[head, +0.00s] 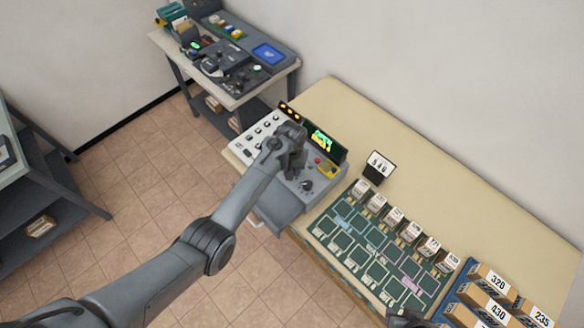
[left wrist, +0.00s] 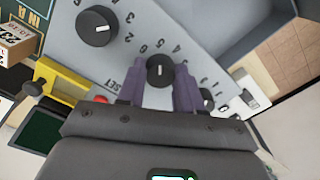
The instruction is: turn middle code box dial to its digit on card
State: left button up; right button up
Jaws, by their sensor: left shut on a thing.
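The code box (head: 283,205) is a grey box at the left end of the long table. In the left wrist view its middle dial (left wrist: 160,70) is a black knob with a white pointer mark, ringed by digits. My left gripper (head: 291,165) is over the box; in the wrist view its two purple fingers (left wrist: 160,84) are shut on this dial, one on each side. Another black dial (left wrist: 96,26) sits beside it; a dial also shows in the head view (head: 306,186).
A yellow part with a red button (head: 322,166) and a green-lit screen (head: 323,140) are close to the gripper. A green sorting board (head: 372,250) and boxes numbered 320 (head: 496,280) and 430 are to the right. A dark shape (head: 408,318) shows at the bottom edge.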

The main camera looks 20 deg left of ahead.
pick_arm(q)
jog(key=shift+c, duration=0.7)
jog(key=m+p, duration=0.2)
jog(key=m, duration=0.1)
jog(key=shift+r+m, duration=0.1)
jog(key=shift+m, duration=0.2)
jog(key=m+p, duration=0.1)
jog(key=m, duration=0.1)
jog(key=shift+m, duration=1.1)
